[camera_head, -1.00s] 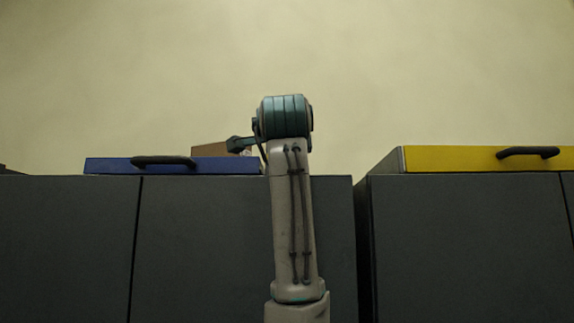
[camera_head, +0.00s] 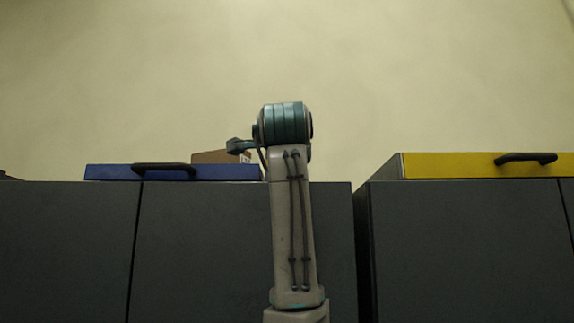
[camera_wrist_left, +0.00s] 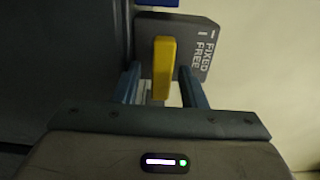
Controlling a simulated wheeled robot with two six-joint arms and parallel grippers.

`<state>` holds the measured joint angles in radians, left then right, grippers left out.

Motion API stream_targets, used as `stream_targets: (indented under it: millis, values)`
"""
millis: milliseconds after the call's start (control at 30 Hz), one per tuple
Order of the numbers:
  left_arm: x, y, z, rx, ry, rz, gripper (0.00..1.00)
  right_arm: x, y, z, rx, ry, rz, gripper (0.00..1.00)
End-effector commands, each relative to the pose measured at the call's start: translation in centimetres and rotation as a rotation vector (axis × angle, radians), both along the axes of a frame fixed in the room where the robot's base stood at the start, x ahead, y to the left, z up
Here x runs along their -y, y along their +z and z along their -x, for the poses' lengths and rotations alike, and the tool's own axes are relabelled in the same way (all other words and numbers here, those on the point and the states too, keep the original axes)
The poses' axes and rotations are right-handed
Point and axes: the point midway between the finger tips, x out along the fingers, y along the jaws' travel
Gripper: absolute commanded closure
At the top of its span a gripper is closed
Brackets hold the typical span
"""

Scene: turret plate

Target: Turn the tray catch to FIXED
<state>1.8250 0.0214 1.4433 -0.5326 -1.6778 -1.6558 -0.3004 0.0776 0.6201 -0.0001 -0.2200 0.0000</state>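The tray catch shows in the left wrist view as a yellow lever (camera_wrist_left: 164,67) on a dark grey plate (camera_wrist_left: 187,24). The plate carries the words FIXED and FREE, each with a short white mark, to the right of the lever. The lever runs down the picture towards my left gripper (camera_wrist_left: 161,84). That gripper is open, with one finger on each side of the lever's lower end and a gap visible beside it. In the head view the catch is not seen, and an arm link of mine stands upright in the middle. My right gripper is not in view.
Dark grey cabinets (camera_head: 70,245) fill the lower head view. A blue tray (camera_head: 110,172) with a dark handle lies on top at left, with a brown box (camera_head: 210,156) behind it. A yellow tray (camera_head: 450,166) lies at right. A narrow gap separates the cabinets.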

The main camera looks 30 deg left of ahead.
Motion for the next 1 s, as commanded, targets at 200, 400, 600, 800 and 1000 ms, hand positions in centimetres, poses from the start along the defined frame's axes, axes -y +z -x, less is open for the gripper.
stream_targets:
  millis: [200,400,600,800,1000]
  values:
    - [0.1,-0.1,0.2,0.001,-0.001,0.0,0.62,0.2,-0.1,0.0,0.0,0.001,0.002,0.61]
    - [1.5,-0.4,2.4,0.004,-0.002,0.0,0.62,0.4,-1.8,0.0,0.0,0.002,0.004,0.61]
    - [3.7,-0.4,6.0,0.004,-0.003,0.0,0.62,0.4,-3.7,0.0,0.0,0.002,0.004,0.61]
    - [5.2,-0.2,8.5,0.001,-0.001,0.0,0.62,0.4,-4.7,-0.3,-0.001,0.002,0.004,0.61]
    - [5.7,0.0,9.2,0.001,-0.001,-0.001,0.62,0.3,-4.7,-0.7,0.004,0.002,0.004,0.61]
